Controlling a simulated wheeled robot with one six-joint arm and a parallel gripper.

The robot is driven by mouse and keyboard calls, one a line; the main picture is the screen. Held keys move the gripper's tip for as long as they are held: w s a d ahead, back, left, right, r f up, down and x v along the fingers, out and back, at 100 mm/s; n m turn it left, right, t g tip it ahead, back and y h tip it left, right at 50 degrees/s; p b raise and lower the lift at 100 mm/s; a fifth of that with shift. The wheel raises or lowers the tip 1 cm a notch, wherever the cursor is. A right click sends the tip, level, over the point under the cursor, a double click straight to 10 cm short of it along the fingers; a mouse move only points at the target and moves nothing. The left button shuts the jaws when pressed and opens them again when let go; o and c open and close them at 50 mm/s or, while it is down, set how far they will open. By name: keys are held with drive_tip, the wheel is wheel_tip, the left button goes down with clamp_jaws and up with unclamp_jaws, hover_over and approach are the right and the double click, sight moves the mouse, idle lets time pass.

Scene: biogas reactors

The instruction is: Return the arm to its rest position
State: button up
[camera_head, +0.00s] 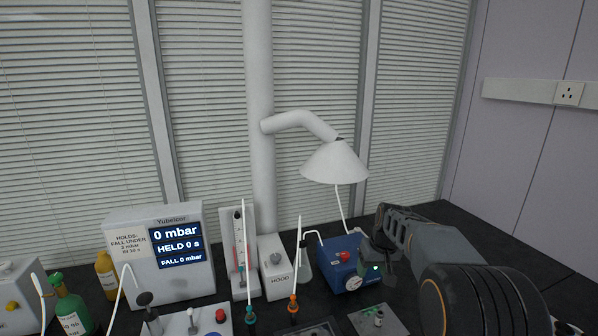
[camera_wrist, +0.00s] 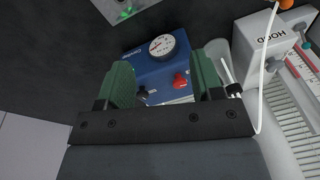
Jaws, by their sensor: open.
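My arm comes in from the lower right in the head view, with my gripper (camera_head: 376,258) in front of the right side of a blue box (camera_head: 333,256) on the dark bench. In the wrist view, the two green-padded fingers of my gripper (camera_wrist: 164,78) are spread apart with nothing held between them. The blue box, with a round gauge (camera_wrist: 162,45) and a red knob (camera_wrist: 180,80), shows beyond and between the fingers. I cannot tell whether the gripper touches the box. My arm hides part of the bench at the right.
A white lamp-like hood (camera_head: 335,162) hangs from a pipe above the box. Left stand a white HOOD unit (camera_head: 274,268), a pressure display (camera_head: 178,247) reading 0 mbar, and bottles (camera_head: 70,308). A grey plate (camera_head: 390,322) lies in front. The bench at far right (camera_head: 500,240) looks mostly clear.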

drive_tip(key=s+a+r+t, duration=0.1)
drive_tip(key=s+a, duration=0.1)
drive_tip(key=s, duration=1)
drive_tip(key=s+a+r+m+t+h, duration=0.1)
drive_tip(key=s+a+r, duration=0.1)
drive_tip(key=s, duration=1.1)
drive_tip(key=shift+t, duration=0.4)
